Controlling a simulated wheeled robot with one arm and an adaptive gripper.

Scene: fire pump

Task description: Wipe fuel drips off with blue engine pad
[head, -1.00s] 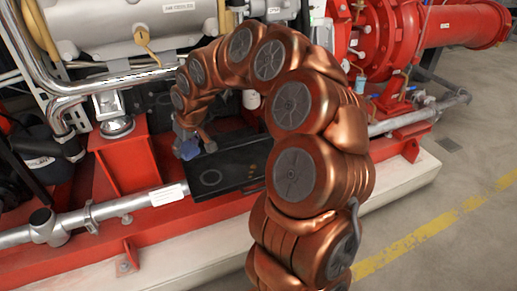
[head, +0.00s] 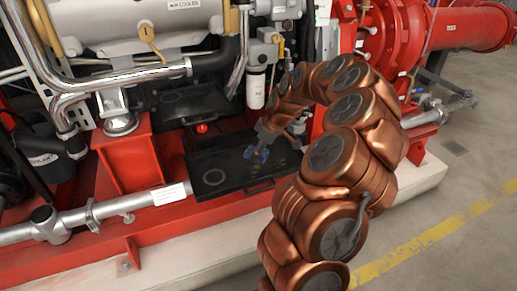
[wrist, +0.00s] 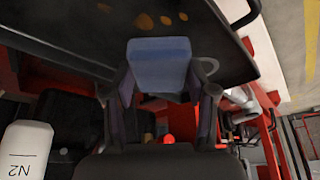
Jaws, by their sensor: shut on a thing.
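My gripper (wrist: 160,95) is shut on the blue pad (wrist: 160,62), with one finger on each side of it. In the head view the blue pad (head: 256,155) is over the right half of the black drip tray (head: 205,158), low near its surface. I cannot tell whether it touches. Several orange-brown fuel drips (wrist: 145,21) show on the tray (wrist: 220,52) in the wrist view, just beyond the pad. In the head view my arm and gripper (head: 262,145) hide part of the tray's right end. A ring mark (head: 214,177) shows on its left half.
A white filter (head: 256,90) hangs behind the tray, near my gripper. A silver pipe (head: 130,205) and red frame (head: 125,155) are at the left. Open floor (head: 455,165) is at the right.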

